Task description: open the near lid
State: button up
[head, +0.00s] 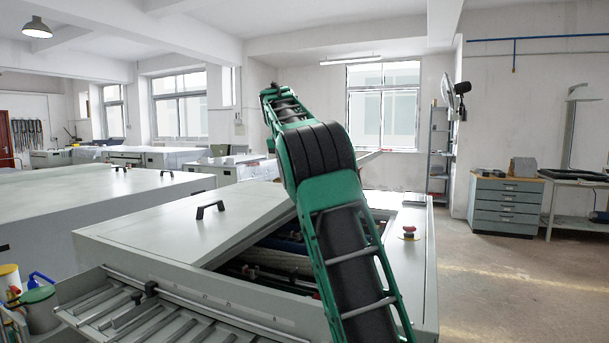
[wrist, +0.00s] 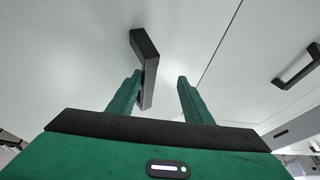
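A grey machine (head: 150,258) stands in front of me in the head view. Its flat lid (head: 160,222) carries a black bar handle (head: 210,207). Right of that lid the machine is open, and rollers (head: 265,273) show inside, partly hidden by my arm. My gripper (wrist: 158,82) shows only in the wrist view, its green fingers apart. A black handle (wrist: 144,62) on a pale panel (wrist: 70,50) lies between the fingertips, close to the left finger. I cannot tell whether they touch. A second black handle (wrist: 299,68) is at the right, across a seam.
A red stop button (head: 409,231) stands on the machine's right rim. A ribbed tray (head: 125,318) juts out at the lower left, beside containers (head: 38,308). More grey machines (head: 90,200) stand behind. The floor (head: 490,270) at the right is clear.

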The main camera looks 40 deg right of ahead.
jog(key=shift+w+d+f, duration=0.2)
jog(key=shift+w+f, duration=0.35)
jog(key=shift+w, duration=0.05)
jog(key=shift+s+d+r, duration=0.3)
jog(key=shift+s+r, duration=0.45)
jog(key=shift+s, duration=0.1)
jog(key=v, duration=1)
jog(key=shift+a+r, duration=0.2)
jog(key=shift+r, duration=0.05)
jog(key=shift+w, duration=0.15)
